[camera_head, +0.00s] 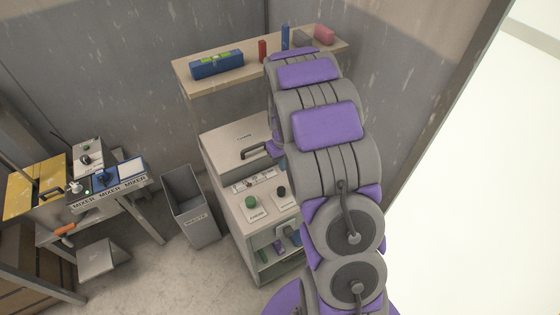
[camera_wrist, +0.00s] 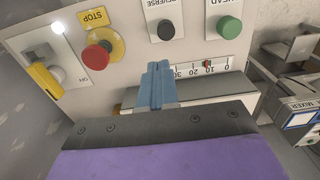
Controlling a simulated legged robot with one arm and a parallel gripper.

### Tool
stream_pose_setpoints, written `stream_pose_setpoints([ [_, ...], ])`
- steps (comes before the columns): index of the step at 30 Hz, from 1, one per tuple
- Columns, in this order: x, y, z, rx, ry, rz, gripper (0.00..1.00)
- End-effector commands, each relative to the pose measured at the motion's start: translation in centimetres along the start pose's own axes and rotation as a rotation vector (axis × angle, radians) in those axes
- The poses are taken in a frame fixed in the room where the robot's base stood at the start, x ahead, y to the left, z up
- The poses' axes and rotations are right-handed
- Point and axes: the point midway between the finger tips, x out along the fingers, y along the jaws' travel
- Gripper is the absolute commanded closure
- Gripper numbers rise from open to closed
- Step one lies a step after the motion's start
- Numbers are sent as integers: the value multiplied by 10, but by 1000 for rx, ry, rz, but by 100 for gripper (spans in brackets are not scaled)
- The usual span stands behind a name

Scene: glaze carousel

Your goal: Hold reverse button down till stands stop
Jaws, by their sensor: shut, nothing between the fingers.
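The black reverse button (camera_wrist: 166,29) sits on the cream panel in the wrist view, under an upside-down REVERSE label. It also shows in the head view (camera_head: 282,191), beside my arm. My gripper (camera_wrist: 157,68) is shut and empty, its blue fingers together. In the wrist view its tips lie just below the button in the picture, with a visible gap between them. In the head view my arm hides most of the gripper. Several small coloured items show in the machine's lower opening (camera_head: 262,252); I cannot tell whether these are the stands or whether they move.
The green ahead button (camera_wrist: 229,28) and red stop button (camera_wrist: 97,56) flank reverse. A yellow lever (camera_wrist: 45,80), lit white lamp (camera_wrist: 58,27) and numbered scale (camera_wrist: 205,68) are close by. A waste bin (camera_head: 191,205), mixer bench (camera_head: 105,190) and shelf (camera_head: 205,85) stand around the machine.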

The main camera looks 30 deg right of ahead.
Motion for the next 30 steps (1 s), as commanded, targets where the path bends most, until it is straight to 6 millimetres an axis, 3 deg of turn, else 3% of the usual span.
stream_pose_setpoints([
  [9,64,-7,1,-3,-3,9,100],
  [15,94,-4,0,-1,0,5,100],
  [30,101,-4,0,-2,1,6,100],
])
